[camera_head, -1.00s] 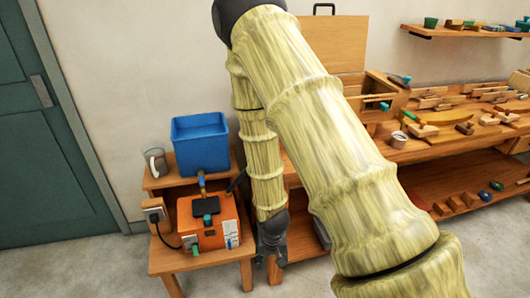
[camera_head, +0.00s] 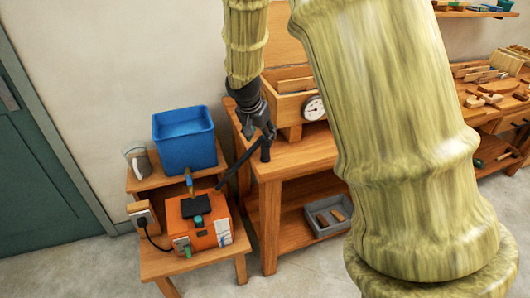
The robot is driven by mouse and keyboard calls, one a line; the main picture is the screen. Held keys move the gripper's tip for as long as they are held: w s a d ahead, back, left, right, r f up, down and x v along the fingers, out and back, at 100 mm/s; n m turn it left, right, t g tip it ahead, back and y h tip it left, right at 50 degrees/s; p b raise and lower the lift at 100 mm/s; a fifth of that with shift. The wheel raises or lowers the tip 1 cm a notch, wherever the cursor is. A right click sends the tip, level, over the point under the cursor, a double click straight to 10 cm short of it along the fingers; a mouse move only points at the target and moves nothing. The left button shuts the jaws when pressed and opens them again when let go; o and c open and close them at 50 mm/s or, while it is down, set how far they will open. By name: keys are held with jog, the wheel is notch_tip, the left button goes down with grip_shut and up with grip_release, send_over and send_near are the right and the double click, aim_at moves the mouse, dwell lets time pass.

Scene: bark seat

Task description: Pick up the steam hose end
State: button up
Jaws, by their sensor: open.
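A dark steam hose (camera_head: 236,166) rises to the right from beside the orange steam unit (camera_head: 198,222) to the front left corner of the workbench. Its end seems to be the dark upright piece (camera_head: 265,153) at that corner. My gripper (camera_head: 262,132) is black, points down and is open just above this end. The two dark shapes overlap in the picture, so I cannot tell whether they touch. The fingertips are small and partly merge with the hose.
A wooden box with a round gauge (camera_head: 314,107) stands on the workbench (camera_head: 305,154) right of my gripper. A blue tank (camera_head: 184,141) and a clear jug (camera_head: 137,162) stand on the small stand at left. A grey tray (camera_head: 328,216) sits on the lower shelf. My arm hides much of the bench.

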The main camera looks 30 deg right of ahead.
aim_at(265, 147)
jog(key=x, duration=0.4)
jog(key=shift+w+a, duration=0.15)
jog(key=shift+a, duration=0.05)
jog(key=shift+p+x, duration=1)
jog(key=shift+x, duration=2.05)
jog(key=shift+d, duration=0.15)
jog(key=shift+r, duration=0.1)
jog(key=c, duration=1.1)
